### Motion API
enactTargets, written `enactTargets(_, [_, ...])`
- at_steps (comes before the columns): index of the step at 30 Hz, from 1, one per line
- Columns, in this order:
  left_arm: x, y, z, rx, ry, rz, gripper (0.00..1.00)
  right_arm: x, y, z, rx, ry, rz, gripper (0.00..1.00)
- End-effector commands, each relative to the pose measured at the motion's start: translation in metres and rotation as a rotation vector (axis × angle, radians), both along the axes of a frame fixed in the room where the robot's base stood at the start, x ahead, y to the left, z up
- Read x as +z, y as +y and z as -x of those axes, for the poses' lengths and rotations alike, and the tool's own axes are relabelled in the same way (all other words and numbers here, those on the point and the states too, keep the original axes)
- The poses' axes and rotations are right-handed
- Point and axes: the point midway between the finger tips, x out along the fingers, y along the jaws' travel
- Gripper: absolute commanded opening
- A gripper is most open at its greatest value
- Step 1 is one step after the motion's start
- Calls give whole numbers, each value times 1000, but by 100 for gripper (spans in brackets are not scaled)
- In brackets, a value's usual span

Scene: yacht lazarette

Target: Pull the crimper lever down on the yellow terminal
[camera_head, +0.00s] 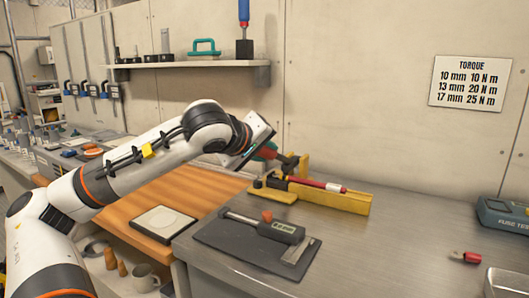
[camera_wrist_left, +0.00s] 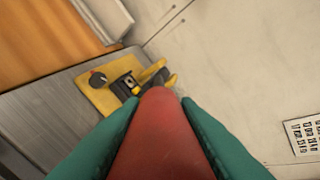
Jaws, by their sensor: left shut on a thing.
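The crimper is a bench tool with a yellow base (camera_head: 285,193) and a dark pivot (camera_head: 290,165) on the steel bench. Its lever has a red grip (camera_head: 268,152), which fills the middle of the left wrist view (camera_wrist_left: 160,140). My left gripper (camera_head: 262,150) has teal fingers and is shut on this red grip, with a finger on each side of it. The lever's exact angle is hard to tell. A small yellow piece, perhaps the terminal, shows by the dark jaws in the left wrist view (camera_wrist_left: 136,89). My right gripper is out of view.
A red cable (camera_head: 315,183) lies along a yellow block (camera_head: 345,201) beside the crimper. A red connector (camera_head: 466,257) and a fuse tester (camera_head: 505,215) are at right. Bench between is clear.

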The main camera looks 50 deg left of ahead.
Motion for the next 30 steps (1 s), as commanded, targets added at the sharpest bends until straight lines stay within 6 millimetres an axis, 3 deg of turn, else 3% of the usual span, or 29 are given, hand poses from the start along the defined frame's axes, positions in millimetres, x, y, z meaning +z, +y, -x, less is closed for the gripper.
enactTargets(8, [-6, -3, 0, -9, 11, 0, 0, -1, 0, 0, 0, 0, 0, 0])
enactTargets(9, [-6, -3, 0, -9, 12, 0, 35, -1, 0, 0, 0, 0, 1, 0])
enactTargets(12, [-5, -3, 0, -8, 12, 1, 49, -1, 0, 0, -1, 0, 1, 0])
enactTargets(23, [0, -3, 5, -3, 6, 0, 49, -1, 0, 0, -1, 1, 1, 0])
enactTargets(30, [20, -13, 42, -2, 3, -3, 49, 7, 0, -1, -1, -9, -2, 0])
